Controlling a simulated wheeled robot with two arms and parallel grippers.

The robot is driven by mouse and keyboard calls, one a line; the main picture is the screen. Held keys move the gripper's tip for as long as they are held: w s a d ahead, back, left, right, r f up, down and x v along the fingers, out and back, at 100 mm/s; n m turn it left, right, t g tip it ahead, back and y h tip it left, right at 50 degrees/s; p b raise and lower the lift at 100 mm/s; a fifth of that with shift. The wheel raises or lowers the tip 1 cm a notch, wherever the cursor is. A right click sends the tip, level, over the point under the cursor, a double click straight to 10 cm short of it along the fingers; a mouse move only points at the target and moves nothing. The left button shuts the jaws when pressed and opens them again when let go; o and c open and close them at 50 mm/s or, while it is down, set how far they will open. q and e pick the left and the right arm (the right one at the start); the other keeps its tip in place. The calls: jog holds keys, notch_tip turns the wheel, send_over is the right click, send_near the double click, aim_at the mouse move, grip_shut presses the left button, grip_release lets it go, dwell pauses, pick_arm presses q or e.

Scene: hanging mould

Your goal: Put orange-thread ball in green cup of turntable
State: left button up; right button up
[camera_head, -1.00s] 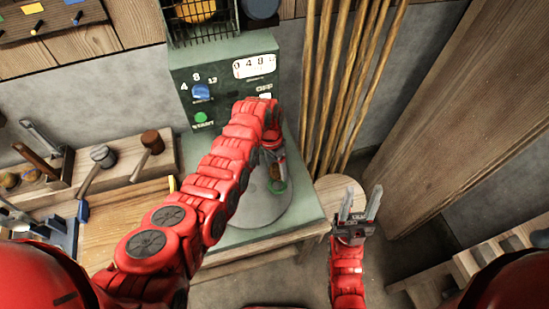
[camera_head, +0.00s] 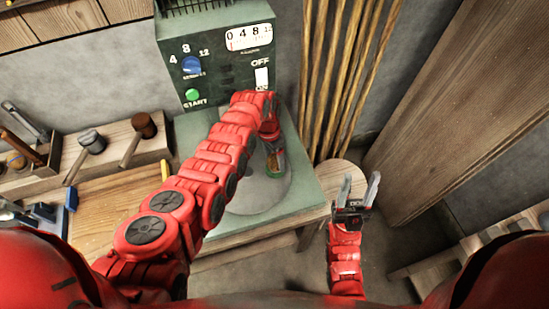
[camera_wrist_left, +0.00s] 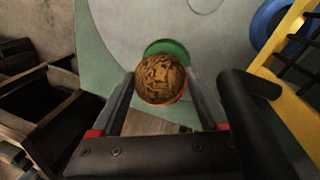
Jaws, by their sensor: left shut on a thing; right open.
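The orange-thread ball (camera_wrist_left: 160,79), brown-orange with a dark thread pattern, sits between the fingertips of my left gripper (camera_wrist_left: 160,90) in the left wrist view. My left gripper is shut on it. The green cup (camera_wrist_left: 166,47) shows as a green arc just beyond the ball, which hides most of it; I cannot tell whether the ball is inside the rim. In the head view my left gripper (camera_head: 273,158) points down over the grey turntable (camera_head: 248,197), and the ball is not clear there. My right gripper (camera_head: 355,190) is open and empty, right of the turntable's stand.
A green control box (camera_head: 222,62) with a blue knob and a green button stands behind the turntable. Several wooden poles (camera_head: 340,75) lean at its right. A round wooden stool top (camera_head: 325,180) is near my right gripper. Mallets (camera_head: 137,140) lie on the left bench.

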pick_arm(q)
jog(key=shift+f, duration=0.45)
jog(key=shift+f, duration=0.15)
jog(key=o, duration=1.3)
jog(key=shift+o, duration=0.2)
